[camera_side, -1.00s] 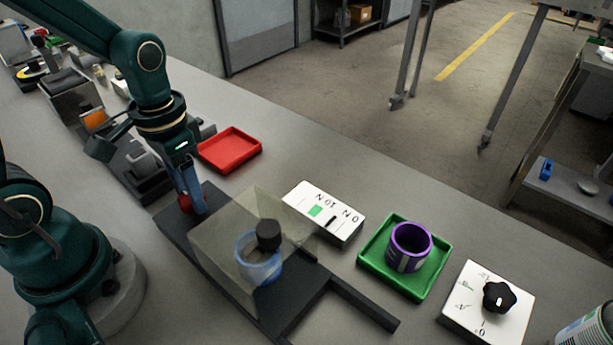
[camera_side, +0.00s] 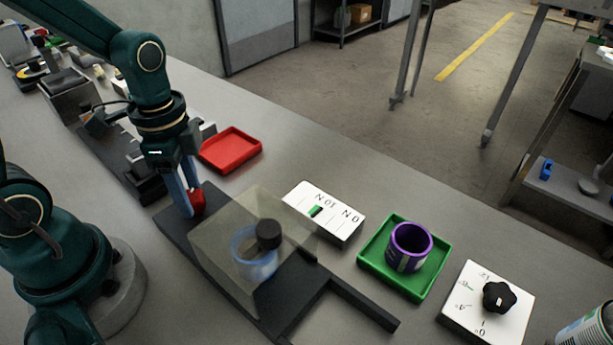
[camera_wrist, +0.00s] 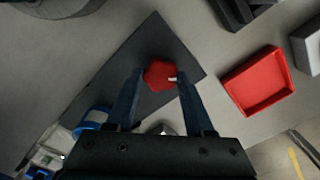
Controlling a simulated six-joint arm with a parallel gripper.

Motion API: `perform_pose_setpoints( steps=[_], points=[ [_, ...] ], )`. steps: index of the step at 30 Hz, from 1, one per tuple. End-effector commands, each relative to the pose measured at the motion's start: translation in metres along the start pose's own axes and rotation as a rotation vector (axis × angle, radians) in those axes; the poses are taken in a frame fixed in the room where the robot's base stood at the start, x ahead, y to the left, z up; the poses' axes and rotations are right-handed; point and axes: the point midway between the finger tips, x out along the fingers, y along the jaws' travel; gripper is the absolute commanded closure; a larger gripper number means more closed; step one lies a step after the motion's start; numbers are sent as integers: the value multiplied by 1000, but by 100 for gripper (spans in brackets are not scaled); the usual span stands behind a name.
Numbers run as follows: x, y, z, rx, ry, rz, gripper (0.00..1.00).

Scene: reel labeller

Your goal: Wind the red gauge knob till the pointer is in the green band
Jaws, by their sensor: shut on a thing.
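The red knob (camera_side: 197,201) stands at the far left end of the dark base plate. My gripper (camera_side: 189,206) points down and is shut on the knob. In the wrist view the red knob (camera_wrist: 160,74), with its small white mark, sits between the two blue fingers. The white gauge (camera_side: 324,213) lies behind the clear box. Its dark pointer (camera_side: 317,211) appears to lie over the green band (camera_side: 314,210), though it is small in this view.
A clear box (camera_side: 225,240) on the base plate holds a blue ring and a black cap. A red tray (camera_side: 231,151) lies behind. To the right are a green tray (camera_side: 368,263) with a purple cup (camera_side: 411,247) and a white dial box (camera_side: 466,318) with a black knob.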

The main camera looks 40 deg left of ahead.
Motion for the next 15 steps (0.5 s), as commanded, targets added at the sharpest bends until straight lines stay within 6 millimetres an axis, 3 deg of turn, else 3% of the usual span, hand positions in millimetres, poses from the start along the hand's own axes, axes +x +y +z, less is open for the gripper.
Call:
perform_pose_setpoints(
  steps=[15],
  points=[
    [0, 0, 0, 59, -1, 0, 100]
  ],
)
